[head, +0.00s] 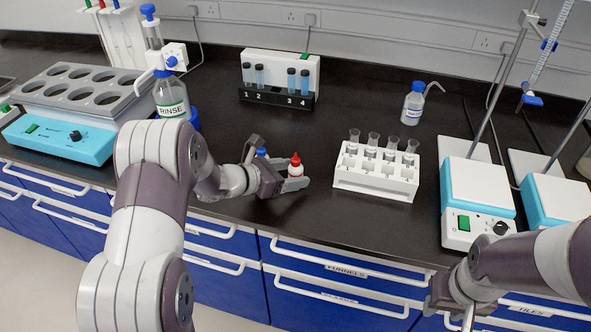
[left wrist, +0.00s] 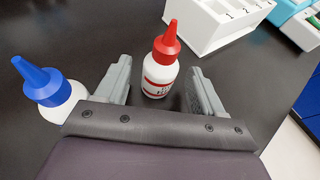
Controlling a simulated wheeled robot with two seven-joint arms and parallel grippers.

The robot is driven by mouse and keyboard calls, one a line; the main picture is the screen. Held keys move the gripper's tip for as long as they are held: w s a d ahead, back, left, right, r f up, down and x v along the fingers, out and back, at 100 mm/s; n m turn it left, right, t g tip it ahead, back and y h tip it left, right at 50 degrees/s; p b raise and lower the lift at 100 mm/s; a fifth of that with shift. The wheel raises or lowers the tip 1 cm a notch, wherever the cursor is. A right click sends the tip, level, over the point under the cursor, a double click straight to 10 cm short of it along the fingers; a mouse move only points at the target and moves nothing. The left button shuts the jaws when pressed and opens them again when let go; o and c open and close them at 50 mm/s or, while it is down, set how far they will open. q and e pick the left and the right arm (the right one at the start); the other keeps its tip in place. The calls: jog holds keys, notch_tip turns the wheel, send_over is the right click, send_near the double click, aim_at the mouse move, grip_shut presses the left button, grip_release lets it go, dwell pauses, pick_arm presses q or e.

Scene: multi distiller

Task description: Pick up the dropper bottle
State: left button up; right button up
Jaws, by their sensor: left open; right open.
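A small white dropper bottle with a red cap (head: 296,167) stands upright on the black bench. It also shows in the left wrist view (left wrist: 161,68), between the two fingers, with a visible gap to each finger. A second white dropper bottle with a blue cap (left wrist: 50,90) stands just outside the left finger in the left wrist view. In the head view only its blue cap (head: 262,152) shows behind my gripper. My left gripper (head: 292,182) is open and low over the bench around the red-capped bottle. My right gripper (head: 450,305) is in front of the drawers, away from the bottles.
A white rack (head: 375,183) with several tubes stands right of the bottles. A black numbered stand (head: 275,97) holds tubes behind. A rinse bottle (head: 172,100) is at the back left. A white-and-blue hotplate (head: 478,205) stands right. The bench's front edge is close.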

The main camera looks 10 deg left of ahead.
pick_arm(q)
jog(key=shift+x, duration=0.95)
jog(key=shift+a, duration=0.1)
jog(key=c, duration=0.8)
jog(key=shift+r, duration=0.1)
